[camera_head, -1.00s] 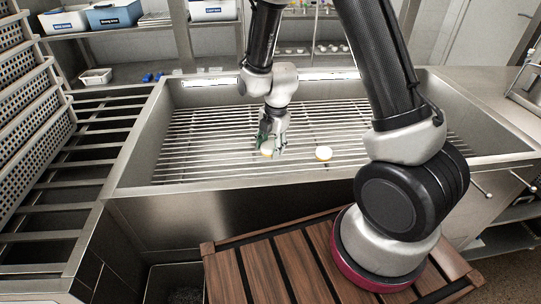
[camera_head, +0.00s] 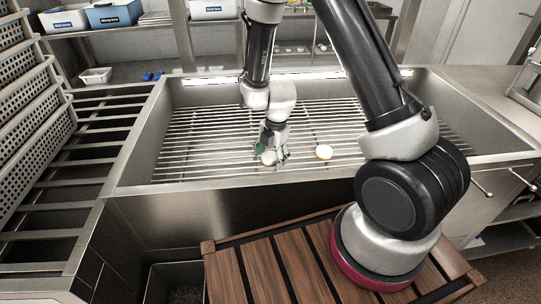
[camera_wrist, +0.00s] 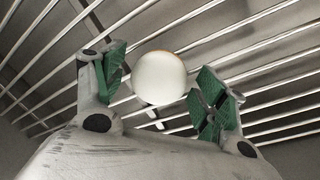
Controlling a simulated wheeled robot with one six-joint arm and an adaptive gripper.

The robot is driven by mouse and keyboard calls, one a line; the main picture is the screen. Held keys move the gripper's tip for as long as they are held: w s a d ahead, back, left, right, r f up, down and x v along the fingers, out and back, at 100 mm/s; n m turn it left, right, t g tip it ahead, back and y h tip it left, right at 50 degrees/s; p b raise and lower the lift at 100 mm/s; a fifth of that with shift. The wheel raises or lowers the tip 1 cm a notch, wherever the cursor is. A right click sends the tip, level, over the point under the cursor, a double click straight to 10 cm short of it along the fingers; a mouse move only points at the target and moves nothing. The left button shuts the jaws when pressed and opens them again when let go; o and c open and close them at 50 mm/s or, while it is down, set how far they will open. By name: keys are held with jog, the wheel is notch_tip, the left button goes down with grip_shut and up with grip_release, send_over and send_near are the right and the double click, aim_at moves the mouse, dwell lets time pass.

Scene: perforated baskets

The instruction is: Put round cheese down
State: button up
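A round cheese (camera_head: 268,158), pale with a yellowish edge, is between the fingers of my gripper (camera_head: 271,153), low over the rack. In the wrist view the round cheese (camera_wrist: 159,78) shows as a whole pale disc at the green finger pads of my gripper (camera_wrist: 160,98). The pads lie close along both its sides. I cannot tell whether they press on it or stand slightly apart, nor whether it touches the rods. A second round cheese (camera_head: 324,152) lies on the rack just right of my gripper.
The rack of metal rods (camera_head: 200,150) lies inside a steel basin with raised walls (camera_head: 140,150). Perforated baskets (camera_head: 30,125) are stacked at the far left. Bins (camera_head: 113,14) stand on a shelf behind.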

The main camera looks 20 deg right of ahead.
notch_tip(320, 180, up, 12)
jog(key=s, duration=0.1)
notch_tip(320, 180, up, 15)
jog(key=m+t, duration=0.1)
jog(key=m, duration=1)
send_over(274, 157)
jog(key=s+d, duration=0.7)
jog(key=d, duration=0.1)
jog(key=s+d+r+m+t, duration=0.1)
jog(key=s+d+r+m, duration=0.2)
jog(key=s+m, duration=0.4)
jog(key=s+d+r+m, duration=0.3)
jog(key=s+r+m, duration=0.3)
jog(key=s, duration=0.2)
jog(key=shift+m+t+h, duration=0.4)
jog(key=shift+w, duration=0.1)
